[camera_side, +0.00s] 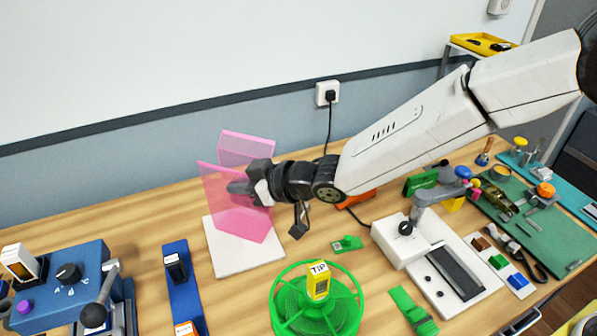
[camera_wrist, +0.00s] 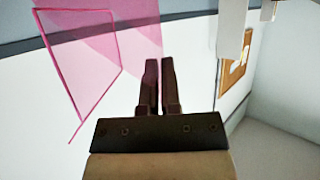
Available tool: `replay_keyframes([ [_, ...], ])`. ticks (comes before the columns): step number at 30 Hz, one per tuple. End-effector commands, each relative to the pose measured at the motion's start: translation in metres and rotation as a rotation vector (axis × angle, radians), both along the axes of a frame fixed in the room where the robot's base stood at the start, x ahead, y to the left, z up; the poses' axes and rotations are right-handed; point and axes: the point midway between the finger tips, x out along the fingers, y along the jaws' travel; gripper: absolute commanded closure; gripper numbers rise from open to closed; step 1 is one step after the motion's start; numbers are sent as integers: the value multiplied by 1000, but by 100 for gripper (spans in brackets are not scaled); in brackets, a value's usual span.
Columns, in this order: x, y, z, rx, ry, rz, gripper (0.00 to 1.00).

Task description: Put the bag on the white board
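The bag (camera_side: 228,211) shows as see-through pink panels, upright and a little tilted, over the white board (camera_side: 245,260) that lies flat on the table. I cannot tell whether its lower edge touches the board. My gripper (camera_side: 238,187) is at the bag, with one pink panel in front of its fingers and another behind. In the wrist view the fingers (camera_wrist: 159,75) are close together with a narrow gap. The bag (camera_wrist: 85,75) fills the upper left there, with pink overlapping the fingertips. I cannot tell whether the fingers pinch it.
A green round wire basket (camera_side: 315,310) stands in front, with a yellow box (camera_side: 318,282) at its middle. A blue strip (camera_side: 183,282) and a blue machine (camera_side: 65,285) are at the left. A white device (camera_side: 440,270) stands at the right. The wall is close behind the bag.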

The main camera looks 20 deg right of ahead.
Motion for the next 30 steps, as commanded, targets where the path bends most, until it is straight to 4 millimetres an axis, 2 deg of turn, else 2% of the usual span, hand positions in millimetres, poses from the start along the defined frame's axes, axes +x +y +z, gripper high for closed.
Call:
replay_keyframes([
  [3,9,5,-13,-1,1,0,100],
  [9,20,12,-27,1,-1,0,100],
  [23,25,16,-36,0,0,0,100],
  [30,27,16,-62,0,1,0,100],
])
